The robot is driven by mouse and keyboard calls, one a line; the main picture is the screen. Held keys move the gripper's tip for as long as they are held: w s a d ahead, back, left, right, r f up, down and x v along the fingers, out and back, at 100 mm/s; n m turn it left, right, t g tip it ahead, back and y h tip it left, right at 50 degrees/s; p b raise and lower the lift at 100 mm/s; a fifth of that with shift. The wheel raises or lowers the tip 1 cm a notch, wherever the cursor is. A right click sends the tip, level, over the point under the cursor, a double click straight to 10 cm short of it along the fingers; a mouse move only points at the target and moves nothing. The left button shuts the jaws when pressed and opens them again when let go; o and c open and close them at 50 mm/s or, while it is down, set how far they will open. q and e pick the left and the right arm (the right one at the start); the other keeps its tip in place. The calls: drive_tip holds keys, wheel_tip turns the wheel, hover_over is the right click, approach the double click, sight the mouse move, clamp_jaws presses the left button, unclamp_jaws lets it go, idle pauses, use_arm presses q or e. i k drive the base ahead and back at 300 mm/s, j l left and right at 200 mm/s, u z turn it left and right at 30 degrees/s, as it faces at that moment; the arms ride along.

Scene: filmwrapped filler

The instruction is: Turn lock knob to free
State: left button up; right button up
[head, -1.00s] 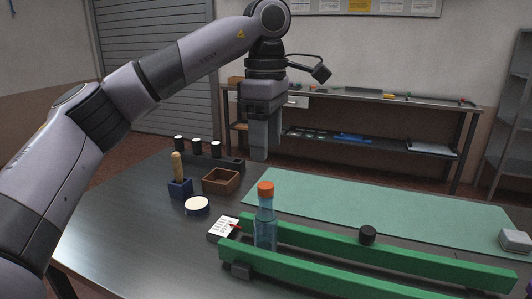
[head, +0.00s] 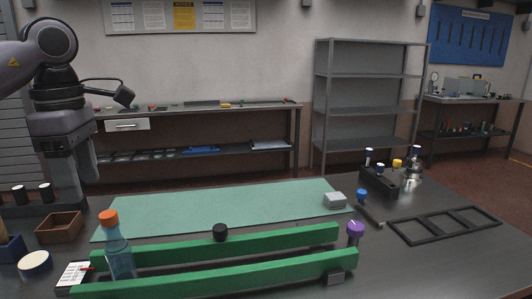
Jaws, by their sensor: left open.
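Two green rails (head: 270,273) lie along the front of the table. A black knob (head: 220,232) stands at the far rail, and a purple-topped knob (head: 355,228) stands at the rails' right end. I cannot tell which is the lock knob or how it is set. A clear bottle with an orange cap (head: 118,250) stands upright between the rails at the left. My left gripper (head: 76,190) hangs at the left edge, pointing down, open and empty, behind the wooden box and well apart from both knobs. My right gripper is out of view.
A white card with a red pointer (head: 74,276) lies left of the bottle. A wooden box (head: 60,227) and a round tin (head: 35,263) are further left. The green mat (head: 240,205) is mostly clear. A black frame (head: 445,224) and a black block with knobs (head: 380,183) are right.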

sight(355, 229)
drive_tip(key=k, duration=0.85)
